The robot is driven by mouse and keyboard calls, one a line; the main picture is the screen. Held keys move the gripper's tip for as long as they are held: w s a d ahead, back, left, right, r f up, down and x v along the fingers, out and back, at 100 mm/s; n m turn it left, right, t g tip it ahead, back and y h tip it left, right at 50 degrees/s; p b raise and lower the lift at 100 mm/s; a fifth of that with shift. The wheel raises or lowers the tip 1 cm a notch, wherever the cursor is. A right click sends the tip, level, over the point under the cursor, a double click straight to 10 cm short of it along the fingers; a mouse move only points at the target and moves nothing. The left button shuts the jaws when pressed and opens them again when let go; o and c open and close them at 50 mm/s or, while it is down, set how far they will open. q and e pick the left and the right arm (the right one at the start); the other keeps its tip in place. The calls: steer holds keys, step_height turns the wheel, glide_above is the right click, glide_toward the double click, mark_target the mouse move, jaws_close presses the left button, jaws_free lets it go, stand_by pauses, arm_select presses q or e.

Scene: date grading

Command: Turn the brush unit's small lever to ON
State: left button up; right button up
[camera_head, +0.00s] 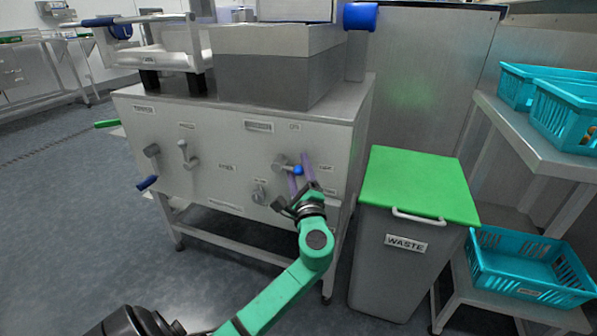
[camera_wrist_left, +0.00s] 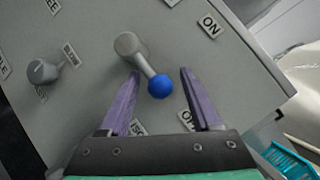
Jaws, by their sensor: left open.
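The small lever (camera_head: 283,164) sits on the right part of the machine's front panel, with a grey hub and a blue ball tip. In the left wrist view the lever (camera_wrist_left: 146,63) slants from its hub at upper left down to the blue ball, toward a partly hidden label (camera_wrist_left: 187,120) starting with "O". An "ON" label (camera_wrist_left: 210,26) is to the upper right of the hub. My left gripper (camera_head: 300,174) is open, its purple fingers on either side of the blue ball in the wrist view; contact cannot be told. My right gripper is not in view.
Another grey knob (camera_wrist_left: 42,71) is left of the lever. More handles, including a lever (camera_head: 187,155), are on the panel's left part. A grey waste bin (camera_head: 398,265) with a green lid stands right of the machine. Teal crates (camera_head: 520,262) sit on a rack at right.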

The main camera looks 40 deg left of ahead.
arm_select(q)
steer(key=shift+c, duration=0.3)
jaws_close()
stand_by(1.1)
